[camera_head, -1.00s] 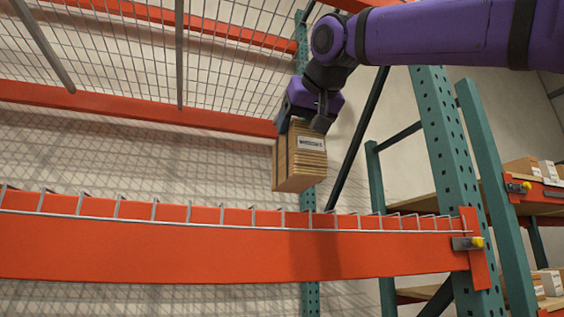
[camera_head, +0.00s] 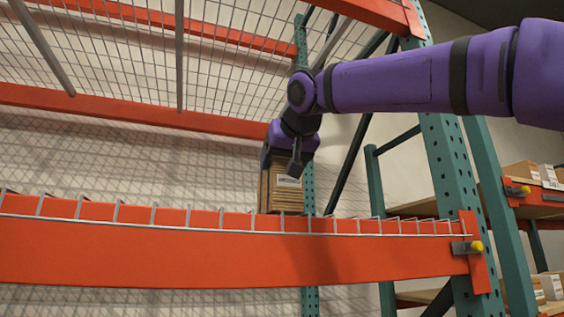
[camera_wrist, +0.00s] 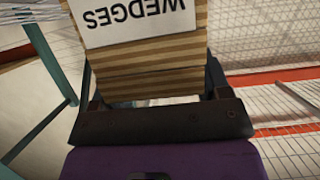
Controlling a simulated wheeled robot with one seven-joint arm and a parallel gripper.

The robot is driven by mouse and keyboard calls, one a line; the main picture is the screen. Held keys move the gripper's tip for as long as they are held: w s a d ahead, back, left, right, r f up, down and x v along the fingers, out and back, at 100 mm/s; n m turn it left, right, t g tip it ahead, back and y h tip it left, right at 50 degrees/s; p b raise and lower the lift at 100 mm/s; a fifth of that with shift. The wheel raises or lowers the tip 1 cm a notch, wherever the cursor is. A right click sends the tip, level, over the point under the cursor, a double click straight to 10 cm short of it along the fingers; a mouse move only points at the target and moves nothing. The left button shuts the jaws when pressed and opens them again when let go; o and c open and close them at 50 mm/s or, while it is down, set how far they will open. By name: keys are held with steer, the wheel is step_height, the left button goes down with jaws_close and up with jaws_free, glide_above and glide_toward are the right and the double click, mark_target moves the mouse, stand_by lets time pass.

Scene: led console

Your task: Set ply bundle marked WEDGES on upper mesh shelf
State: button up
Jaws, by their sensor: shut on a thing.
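The ply bundle (camera_head: 285,194) is a block of layered brown wood with a white label. In the wrist view the bundle (camera_wrist: 150,58) fills the upper middle, and its label reads WEDGES upside down. My gripper (camera_head: 286,165) is shut on the bundle from above; its dark fingers flank the bundle in the wrist view (camera_wrist: 150,92). The bundle hangs roughly upright at the upper mesh shelf's front edge (camera_head: 200,216), above or just behind the orange beam. Its lower end is close to the wire lip, and I cannot tell whether it touches the mesh.
An orange beam (camera_head: 150,250) runs across the front. A teal post (camera_head: 450,170) stands at the right. Another mesh level with an orange beam (camera_head: 130,115) is overhead. Boxes (camera_head: 525,172) sit on a rack at the right. The shelf left of the bundle looks clear.

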steer(key=o, duration=1.7)
steer(key=shift+f, duration=0.1)
steer(key=shift+s+r, duration=0.2)
steer(key=shift+s, duration=0.05)
steer(key=v, duration=1.1)
steer(key=shift+s, duration=0.25)
steer(key=shift+r, duration=0.1)
